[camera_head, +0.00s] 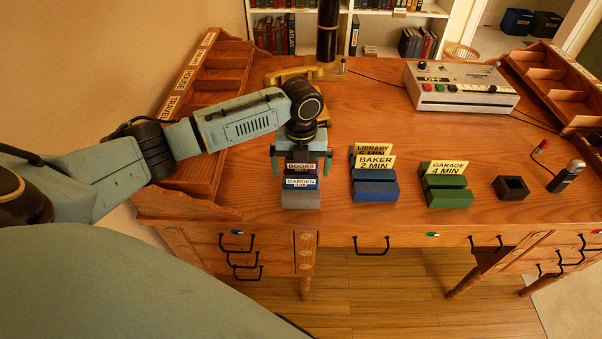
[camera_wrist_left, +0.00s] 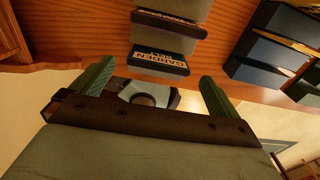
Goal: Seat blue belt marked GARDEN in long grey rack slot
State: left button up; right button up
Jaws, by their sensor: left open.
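The blue belt marked GARDEN (camera_head: 301,183) sits at the front of the long grey rack (camera_head: 300,201), in front of a purple belt marked BOOKS (camera_head: 303,172). In the left wrist view the GARDEN belt (camera_wrist_left: 160,63) is the nearer block, with its label readable. Whether it is fully down in a slot I cannot tell. My left gripper (camera_head: 302,161) is over the rear part of the rack. In the left wrist view its two green fingers are wide apart, with nothing gripped between them. The arm hides the back of the rack. My right gripper is not in view.
Blue blocks with LIBRARY and BAKER cards (camera_head: 375,180) stand to the right, then green blocks with a GARAGE card (camera_head: 447,185) and a small black square holder (camera_head: 511,188). A control box (camera_head: 462,88) stands behind. Clear desktop lies between these groups.

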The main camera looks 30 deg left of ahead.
aim_at(301, 176)
pick_arm(q)
notch_tip(301, 176, up, 8)
jog(key=shift+r+p, duration=0.15)
jog(key=shift+p, duration=0.3)
